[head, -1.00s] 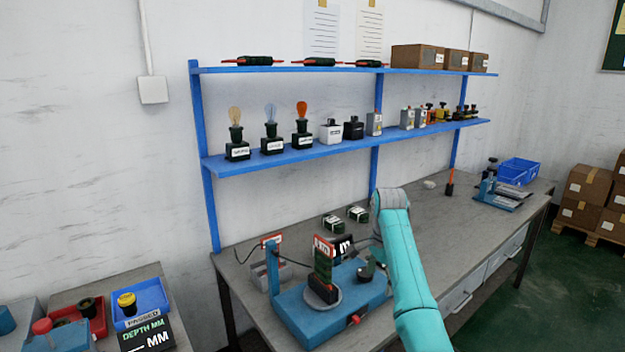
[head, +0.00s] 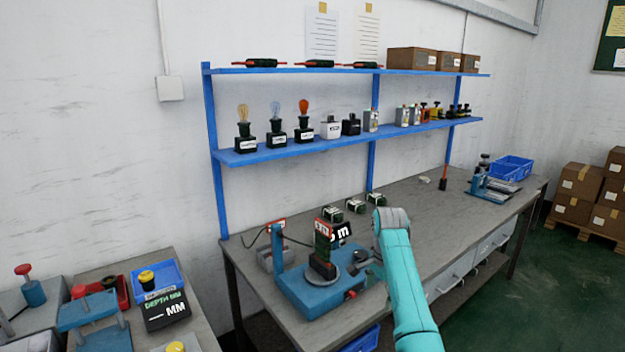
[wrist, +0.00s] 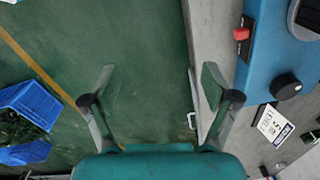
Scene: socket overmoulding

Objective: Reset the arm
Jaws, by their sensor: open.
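My gripper (wrist: 158,92) is open and empty in the wrist view. Its two fingers stand wide apart over the green floor, beside the front edge of the bench. In the head view my turquoise arm rises from the bottom right and bends over the bench. The gripper there is mostly hidden behind the arm's end, near the blue test fixture (head: 310,304). The fixture carries an upright dark green and red block on a round plate. In the wrist view the fixture (wrist: 262,75) shows at the upper right with a red button and a black knob.
The bench (head: 420,205) runs to the right, with bare room along its middle. A blue shelf (head: 300,152) with bulbs and small boxes stands behind. Several green boxes (head: 353,206) lie behind the fixture. A blue bin (wrist: 28,110) is at the wrist view's left.

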